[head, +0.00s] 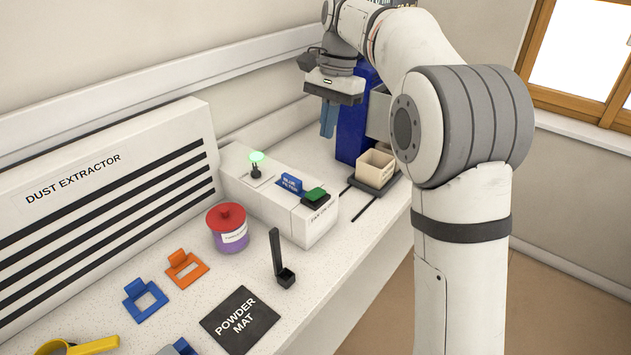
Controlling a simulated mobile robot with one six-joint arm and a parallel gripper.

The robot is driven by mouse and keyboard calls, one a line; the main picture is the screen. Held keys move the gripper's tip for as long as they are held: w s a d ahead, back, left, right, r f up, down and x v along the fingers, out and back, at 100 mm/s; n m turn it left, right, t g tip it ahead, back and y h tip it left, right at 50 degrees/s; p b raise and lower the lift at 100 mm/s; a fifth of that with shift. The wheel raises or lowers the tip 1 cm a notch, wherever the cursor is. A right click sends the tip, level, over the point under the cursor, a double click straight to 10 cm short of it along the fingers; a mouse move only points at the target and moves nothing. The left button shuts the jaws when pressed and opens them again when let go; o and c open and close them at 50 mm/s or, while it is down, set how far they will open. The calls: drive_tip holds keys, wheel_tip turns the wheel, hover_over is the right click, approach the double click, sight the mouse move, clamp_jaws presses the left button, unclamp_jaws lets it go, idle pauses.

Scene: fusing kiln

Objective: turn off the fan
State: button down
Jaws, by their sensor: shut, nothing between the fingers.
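The dust extractor (95,205) is a white unit with black slots standing against the wall at left. A white control box (262,196) stands to its right. A small black lever with a glowing green tip (256,158) rises from the box top. A green pad or button (315,195) sits at its near right end, above partly legible lettering. No item is labelled clearly as the fan. My gripper (328,130) is shut and empty, pointing down with blue fingers, behind and to the right of the box, apart from the lever and the green button.
A blue upright block (357,125) stands right beside my gripper, with a cream bin (376,168) on a dark base nearby. A red-lidded jar (229,232), a black scoop (283,270), orange (186,268) and blue (145,303) frames, and a powder mat (240,320) occupy the front counter.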

sight(313, 194)
drive_tip(key=shift+w+a+f, duration=0.2)
drive_tip(key=shift+w+a, duration=0.3)
drive_tip(key=shift+w, duration=0.05)
drive_tip(key=f, duration=0.4)
drive_tip(key=s+a+f, duration=0.1)
drive_tip(key=f, duration=0.4)
drive_tip(key=s+f, duration=0.1)
drive_tip(key=f, duration=0.3)
drive_tip(key=shift+s+a+f, duration=0.15)
drive_tip(key=shift+a+f, duration=0.2)
